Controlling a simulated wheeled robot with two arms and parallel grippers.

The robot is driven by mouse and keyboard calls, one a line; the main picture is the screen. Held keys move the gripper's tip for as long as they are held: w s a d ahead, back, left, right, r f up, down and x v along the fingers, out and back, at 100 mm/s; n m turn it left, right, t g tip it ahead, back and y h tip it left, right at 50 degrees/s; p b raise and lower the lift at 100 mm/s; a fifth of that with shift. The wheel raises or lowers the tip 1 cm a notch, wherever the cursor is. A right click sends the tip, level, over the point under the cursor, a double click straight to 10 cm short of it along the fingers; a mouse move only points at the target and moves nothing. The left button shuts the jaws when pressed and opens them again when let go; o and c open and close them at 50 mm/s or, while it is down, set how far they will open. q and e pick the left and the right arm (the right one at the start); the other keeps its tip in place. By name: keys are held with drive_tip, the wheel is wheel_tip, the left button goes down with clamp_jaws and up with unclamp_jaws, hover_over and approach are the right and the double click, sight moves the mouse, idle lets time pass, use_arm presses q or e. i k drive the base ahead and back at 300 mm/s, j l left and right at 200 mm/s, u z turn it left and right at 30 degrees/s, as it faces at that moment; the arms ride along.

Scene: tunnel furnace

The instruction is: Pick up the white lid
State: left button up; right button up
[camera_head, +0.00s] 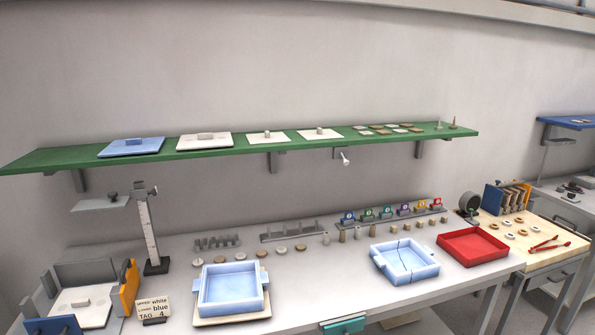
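A white lid (190,142) with a raised grey handle lies flat on the green wall shelf (60,158), between a blue lid (118,150) on its left and a smaller cream square plate with a knob (257,140) on its right. Another white plate with a small handle (70,314) lies at the lower left, between grey blocks and an orange upright part. A card (153,308) near it reads "white", "blue" and "TAG 4"; its small words are hard to read. Neither gripper shows in the head view.
Below the shelf, a grey table holds a blue tray (263,301) on a cream base, a cracked blue tray (431,271) and a red tray (503,251). A height gauge (151,232) stands at left. Racks and small pieces line the back. The shelf's underside has brackets.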

sight(91, 305)
drive_tip(key=u, duration=1.35)
